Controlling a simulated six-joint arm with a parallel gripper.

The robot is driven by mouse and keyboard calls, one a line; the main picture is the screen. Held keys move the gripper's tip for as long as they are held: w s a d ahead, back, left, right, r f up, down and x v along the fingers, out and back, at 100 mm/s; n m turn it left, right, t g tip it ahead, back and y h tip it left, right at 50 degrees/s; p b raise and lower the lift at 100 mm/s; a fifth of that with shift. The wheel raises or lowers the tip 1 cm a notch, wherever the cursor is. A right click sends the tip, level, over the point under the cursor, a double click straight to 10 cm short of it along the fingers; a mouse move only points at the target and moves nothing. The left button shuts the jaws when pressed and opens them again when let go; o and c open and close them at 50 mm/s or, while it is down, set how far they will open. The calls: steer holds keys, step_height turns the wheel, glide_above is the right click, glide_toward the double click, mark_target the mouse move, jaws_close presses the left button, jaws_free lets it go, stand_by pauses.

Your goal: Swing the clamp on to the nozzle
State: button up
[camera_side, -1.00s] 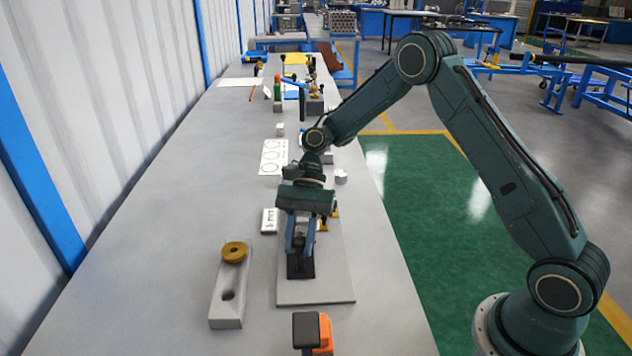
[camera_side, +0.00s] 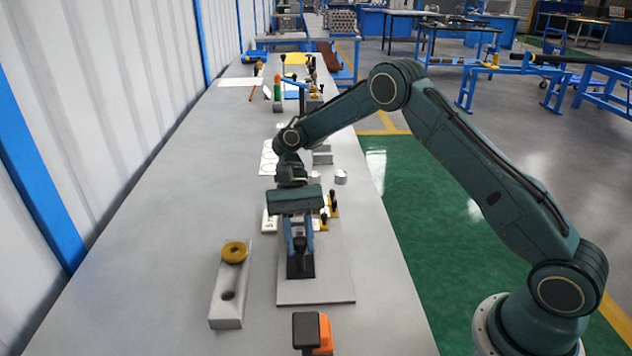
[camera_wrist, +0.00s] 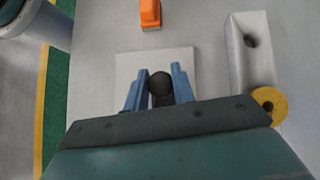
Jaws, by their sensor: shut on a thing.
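My gripper (camera_side: 300,243) points down over a pale grey plate (camera_side: 320,292), with its blue fingers shut on a dark knob. The knob (camera_wrist: 160,84) shows as a dark round top between the fingers in the wrist view. A dark block (camera_side: 300,268) stands on the plate just below the fingers. Two small yellow parts with black tops, perhaps clamps, stand behind the gripper; one is the right-hand yellow part (camera_side: 333,205). I cannot tell which part is the nozzle; my gripper hides some of the plate.
A grey block (camera_side: 229,300) with a hole and a brass-coloured ring (camera_side: 235,251) on it lies to the left. An orange and black item (camera_side: 325,335) stands at the front. Small pale pieces (camera_side: 341,177) lie behind. The bench's left side is clear.

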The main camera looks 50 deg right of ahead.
steer(key=o, duration=1)
steer(key=shift+m+t+y, duration=0.3)
steer(key=shift+m, duration=0.2)
